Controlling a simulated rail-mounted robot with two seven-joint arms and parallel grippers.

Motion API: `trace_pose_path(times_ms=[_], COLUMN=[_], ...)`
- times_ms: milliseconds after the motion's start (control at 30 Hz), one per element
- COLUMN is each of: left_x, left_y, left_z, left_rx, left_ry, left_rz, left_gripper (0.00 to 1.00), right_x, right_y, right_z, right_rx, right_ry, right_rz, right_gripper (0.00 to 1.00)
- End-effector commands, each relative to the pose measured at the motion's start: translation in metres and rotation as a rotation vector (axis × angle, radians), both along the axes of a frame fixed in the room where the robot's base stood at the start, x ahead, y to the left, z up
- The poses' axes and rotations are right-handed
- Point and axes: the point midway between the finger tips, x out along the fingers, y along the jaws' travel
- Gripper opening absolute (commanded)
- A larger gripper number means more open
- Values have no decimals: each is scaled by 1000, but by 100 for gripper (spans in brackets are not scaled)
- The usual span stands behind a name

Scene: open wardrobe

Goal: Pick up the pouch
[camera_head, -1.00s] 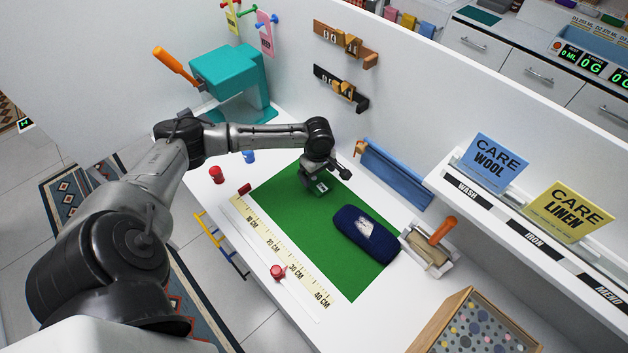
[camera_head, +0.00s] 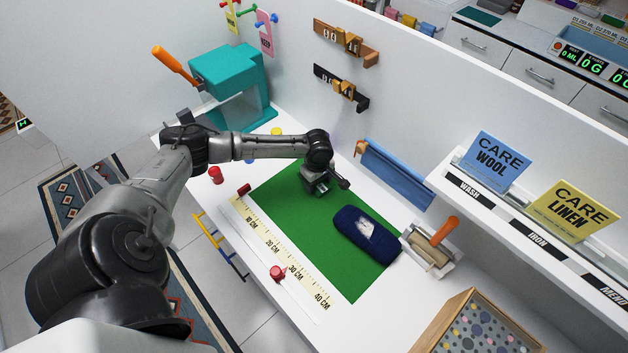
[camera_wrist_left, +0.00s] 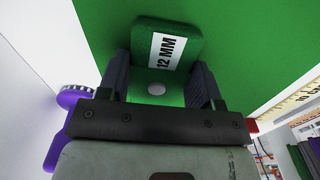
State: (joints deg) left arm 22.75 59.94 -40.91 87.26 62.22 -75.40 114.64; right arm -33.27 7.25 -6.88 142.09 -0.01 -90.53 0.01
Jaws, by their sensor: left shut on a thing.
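A small green pouch (camera_wrist_left: 145,40) with a white label reading "12 MM" and a white round button shows in the left wrist view. It sits between the two fingers of my left gripper (camera_wrist_left: 160,78), which is shut on it. In the head view my left gripper (camera_head: 319,188) is low over the far part of the green mat (camera_head: 300,235). There the pouch is hard to make out against the mat. I cannot tell whether it touches the mat. My right gripper is not in view.
A dark blue soft bundle (camera_head: 352,226) lies on the mat, right of the gripper. A ruler strip (camera_head: 270,245) runs along the near edge. A teal machine (camera_head: 232,75) stands at the back left. A blue rail (camera_head: 395,175) and an orange-handled tool (camera_head: 432,245) are at the right.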

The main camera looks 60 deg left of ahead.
Motion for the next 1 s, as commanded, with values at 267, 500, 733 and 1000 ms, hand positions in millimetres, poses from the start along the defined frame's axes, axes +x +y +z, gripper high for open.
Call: trace_pose_path(times_ms=[267, 500, 733, 1000], left_x=[0, 0, 1, 10], left_y=[0, 0, 1, -43], left_z=[0, 7, 35, 68], left_rx=[0, 0, 1, -4], left_ry=[0, -1, -3, -5], left_rz=[0, 0, 1, -4], left_gripper=[36, 36, 36, 36], right_x=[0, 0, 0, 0], right_y=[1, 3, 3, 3], right_z=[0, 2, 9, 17], right_rx=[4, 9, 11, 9], right_ry=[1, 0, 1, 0], right_rz=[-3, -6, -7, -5], right_gripper=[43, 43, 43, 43])
